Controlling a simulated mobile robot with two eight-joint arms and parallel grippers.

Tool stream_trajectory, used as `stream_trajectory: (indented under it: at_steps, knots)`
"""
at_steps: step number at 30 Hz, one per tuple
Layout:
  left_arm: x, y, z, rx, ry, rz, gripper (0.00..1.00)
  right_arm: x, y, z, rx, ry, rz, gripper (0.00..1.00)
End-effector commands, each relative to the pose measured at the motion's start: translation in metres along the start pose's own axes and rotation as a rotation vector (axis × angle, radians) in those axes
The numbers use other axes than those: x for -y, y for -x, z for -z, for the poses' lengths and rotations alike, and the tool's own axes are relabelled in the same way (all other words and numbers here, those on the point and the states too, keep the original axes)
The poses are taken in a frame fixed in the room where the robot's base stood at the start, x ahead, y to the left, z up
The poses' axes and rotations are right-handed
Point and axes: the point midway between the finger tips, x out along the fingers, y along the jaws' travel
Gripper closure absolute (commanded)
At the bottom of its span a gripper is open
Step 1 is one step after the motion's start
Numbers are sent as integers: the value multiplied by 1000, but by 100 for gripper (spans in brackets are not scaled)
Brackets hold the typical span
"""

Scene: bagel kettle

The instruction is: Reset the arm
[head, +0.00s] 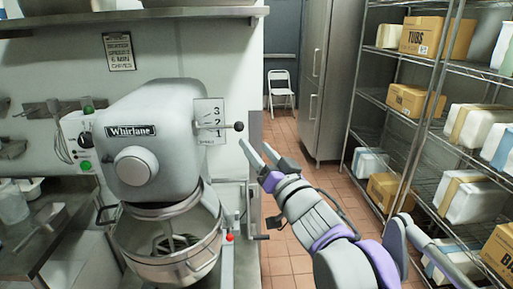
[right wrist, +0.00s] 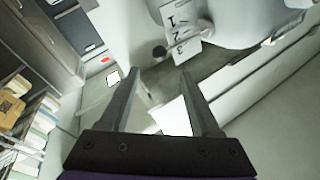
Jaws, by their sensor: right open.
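My right gripper (head: 262,156) is open and empty in the head view, raised just right of the mixer's speed lever. Its two fingers also show apart in the right wrist view (right wrist: 157,98), with nothing between them. The grey Whirlane mixer (head: 160,125) stands to its left, with a metal bowl (head: 170,245) below its head. The speed lever with a dark knob (head: 238,126) sticks out to the right by the 1-2-3 plate (head: 211,112); the plate (right wrist: 180,28) is also in the right wrist view. My left gripper is not in view.
Wire shelves (head: 440,75) with boxes stand on the right. A tall grey cabinet (head: 325,80) and a white folding chair (head: 281,90) are at the back. The tiled floor (head: 285,135) between mixer and shelves is clear. A metal counter (head: 50,225) is at the left.

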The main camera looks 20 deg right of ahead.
Motion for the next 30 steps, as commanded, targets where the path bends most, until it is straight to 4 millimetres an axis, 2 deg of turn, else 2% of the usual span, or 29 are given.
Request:
stream_trajectory:
  at_steps: [9,11,14,17,18,21,24,27,30]
  knots:
    - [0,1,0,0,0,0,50,-4,2,-4,8,8,-20,36]
    - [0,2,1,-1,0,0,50,-12,7,-12,26,24,-61,36]
    - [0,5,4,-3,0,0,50,-38,26,-42,101,71,-187,36]
    - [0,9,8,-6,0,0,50,-70,64,-93,256,136,-338,36]
    - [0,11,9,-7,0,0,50,-81,82,-116,334,160,-388,36]
    - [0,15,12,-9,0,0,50,-100,131,-173,545,213,-467,36]
    - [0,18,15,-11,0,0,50,-106,183,-226,764,254,-490,36]
    - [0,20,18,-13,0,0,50,-105,230,-267,957,284,-469,36]
    - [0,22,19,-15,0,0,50,-101,267,-295,1102,301,-429,36]
